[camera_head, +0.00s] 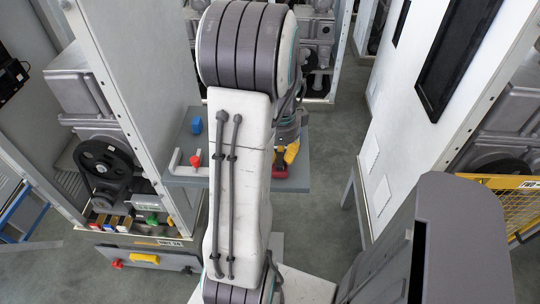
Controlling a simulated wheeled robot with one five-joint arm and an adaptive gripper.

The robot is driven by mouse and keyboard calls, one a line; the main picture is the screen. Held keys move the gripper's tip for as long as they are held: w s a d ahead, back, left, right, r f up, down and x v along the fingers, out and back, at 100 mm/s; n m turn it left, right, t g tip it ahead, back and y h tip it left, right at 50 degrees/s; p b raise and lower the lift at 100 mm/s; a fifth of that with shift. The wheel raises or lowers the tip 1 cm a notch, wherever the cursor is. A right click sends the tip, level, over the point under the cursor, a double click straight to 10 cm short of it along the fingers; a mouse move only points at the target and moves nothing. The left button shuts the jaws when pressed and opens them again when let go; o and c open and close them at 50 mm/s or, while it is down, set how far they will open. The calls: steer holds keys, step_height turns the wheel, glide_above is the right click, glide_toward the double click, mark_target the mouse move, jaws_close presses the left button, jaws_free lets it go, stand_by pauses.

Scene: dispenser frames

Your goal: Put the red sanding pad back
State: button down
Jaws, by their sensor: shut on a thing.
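My arm comes down through the middle of the view and hides much of the table. My gripper (283,160) shows only in part at the arm's right edge, low over the right side of the grey table (217,181). It is shut on a dark red piece, which I take for the red sanding pad (280,172). A yellow piece (291,153) shows right beside it. The fingertips are small and partly hidden. I cannot tell whether the pad touches the table.
A blue block (196,125) and a bright red piece (195,160) by a white angled bracket (176,165) are on the table's left. Machine frames stand on both sides. A low shelf at lower left holds small coloured pieces (125,224). A grey bin-like body (465,240) stands at lower right.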

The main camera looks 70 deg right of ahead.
steer(key=shift+f, duration=0.15)
steer(key=shift+f, duration=0.15)
steer(key=c, duration=1.2)
jaws_free()
steer(key=shift+o, duration=0.2)
step_height(320, 180, up, 12)
steer(key=b, duration=0.3)
steer(key=shift+s+a+r, duration=0.15)
steer(key=shift+a+r, duration=0.1)
steer(key=shift+a, duration=0.05)
